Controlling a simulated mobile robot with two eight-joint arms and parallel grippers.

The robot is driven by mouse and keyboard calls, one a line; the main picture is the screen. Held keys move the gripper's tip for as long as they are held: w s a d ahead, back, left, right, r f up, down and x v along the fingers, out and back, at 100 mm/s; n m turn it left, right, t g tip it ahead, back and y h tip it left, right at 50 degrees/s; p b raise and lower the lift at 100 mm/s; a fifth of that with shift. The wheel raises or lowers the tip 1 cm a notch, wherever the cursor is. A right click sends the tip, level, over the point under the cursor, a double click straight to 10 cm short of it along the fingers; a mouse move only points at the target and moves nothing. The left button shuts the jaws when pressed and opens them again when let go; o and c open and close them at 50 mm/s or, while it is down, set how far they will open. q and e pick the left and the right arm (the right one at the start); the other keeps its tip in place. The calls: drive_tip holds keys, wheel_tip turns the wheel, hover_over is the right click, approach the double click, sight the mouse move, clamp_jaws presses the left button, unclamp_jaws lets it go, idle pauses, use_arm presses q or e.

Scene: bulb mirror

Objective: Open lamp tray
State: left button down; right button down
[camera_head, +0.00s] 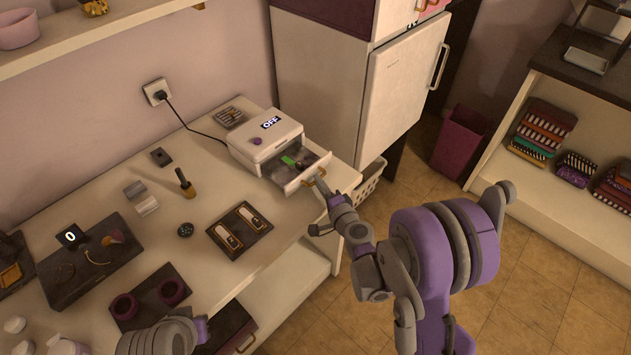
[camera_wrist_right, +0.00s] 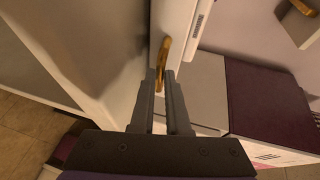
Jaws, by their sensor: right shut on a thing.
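The lamp (camera_head: 268,136) is a white box on the counter with a display reading OFF. Its tray (camera_head: 301,178) is pulled out toward the right front, and a green piece and dark items show inside. My right gripper (camera_head: 322,186) is at the tray's front. In the right wrist view, its two fingers (camera_wrist_right: 162,78) are shut on the golden tray handle (camera_wrist_right: 164,50). My left gripper (camera_head: 201,328) is low in the head view, over the counter's front edge, away from the lamp. Its fingers are too unclear to tell open from shut.
A cable runs from the lamp to a wall socket (camera_head: 157,91). A dark mat with two pale tools (camera_head: 239,229), a small bottle (camera_head: 185,184) and a dark board (camera_head: 90,262) lie on the counter. A white fridge (camera_head: 405,85) stands behind the lamp.

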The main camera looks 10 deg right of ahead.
drive_tip(key=c, duration=0.9)
unclamp_jaws()
drive_tip(key=v, duration=1)
drive_tip(key=shift+s+r+b, duration=0.1)
drive_tip(key=shift+s+b, duration=0.2)
drive_tip(key=shift+s, duration=0.05)
drive_tip(key=s+a+r+n+g+p, duration=0.5)
drive_tip(key=s+r+n+g, duration=0.2)
drive_tip(key=s+n, duration=0.45)
drive_tip(key=s+d+n+g+h, duration=0.1)
drive_tip(key=s+d, duration=0.1)
drive_tip(key=s+d+r+n+g+h+p, duration=0.1)
drive_tip(key=s+d, duration=0.1)
drive_tip(key=s, duration=0.1)
drive_tip(key=s+d+n+g+h, duration=0.1)
drive_tip(key=s+d, duration=0.1)
drive_tip(key=shift+s+r+n+p, duration=0.25)
drive_tip(key=shift+s+r+p, duration=0.05)
drive_tip(key=shift+s+r, duration=0.1)
